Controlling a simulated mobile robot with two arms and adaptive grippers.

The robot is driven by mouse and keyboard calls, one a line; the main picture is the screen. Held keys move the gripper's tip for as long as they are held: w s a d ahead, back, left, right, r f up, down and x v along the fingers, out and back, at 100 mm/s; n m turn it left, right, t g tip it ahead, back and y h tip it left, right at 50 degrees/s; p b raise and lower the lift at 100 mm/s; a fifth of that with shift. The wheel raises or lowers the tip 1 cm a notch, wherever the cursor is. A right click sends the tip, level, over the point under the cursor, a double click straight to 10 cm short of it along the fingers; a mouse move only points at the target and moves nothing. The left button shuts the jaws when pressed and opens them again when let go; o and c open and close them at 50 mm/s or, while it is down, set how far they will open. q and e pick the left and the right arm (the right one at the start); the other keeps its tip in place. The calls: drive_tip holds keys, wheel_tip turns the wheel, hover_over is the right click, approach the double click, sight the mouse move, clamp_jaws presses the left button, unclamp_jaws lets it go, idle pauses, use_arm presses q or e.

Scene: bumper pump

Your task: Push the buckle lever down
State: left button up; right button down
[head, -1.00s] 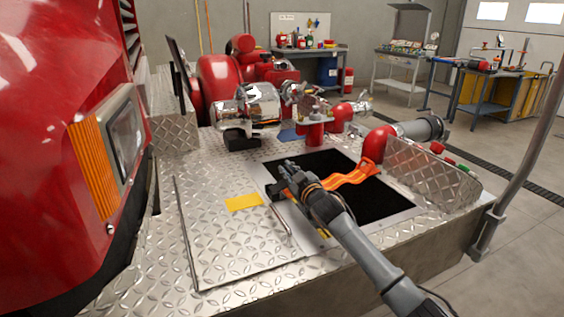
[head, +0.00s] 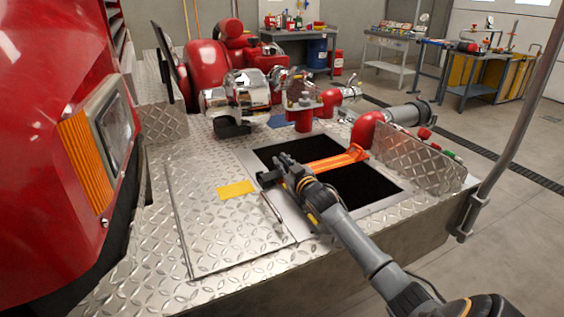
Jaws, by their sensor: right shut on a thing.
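An orange strap (head: 334,161) runs across the dark opening in the metal deck, nearly straight, from its far right rim to my right gripper. A small dark buckle (head: 267,179) sits at the left rim of the opening. My right gripper (head: 283,163) is at this buckle, low over the rim, shut on what appears to be the buckle lever. The fingers and wrist hide most of the lever and the strap's near end. My left gripper is not in view.
A yellow patch (head: 236,189) lies on the diamond-plate deck (head: 215,235) left of the opening. Red and chrome pump parts (head: 240,95) stand behind. A raised plate (head: 415,165) borders the right side. A large red body with a headlight (head: 115,130) fills the left.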

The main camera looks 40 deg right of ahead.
drive_tip(key=shift+d+f, duration=0.15)
drive_tip(key=shift+d, duration=0.05)
drive_tip(key=c, duration=1.6)
unclamp_jaws()
drive_tip(key=shift+o, duration=1.1)
drive_tip(key=shift+s+d, duration=0.15)
drive_tip(key=shift+d, duration=0.05)
drive_tip(key=shift+a, duration=0.15)
drive_tip(key=shift+s+a, duration=0.2)
drive_tip(key=shift+s, duration=0.25)
drive_tip(key=v, duration=0.6)
drive_tip(key=shift+s, duration=0.25)
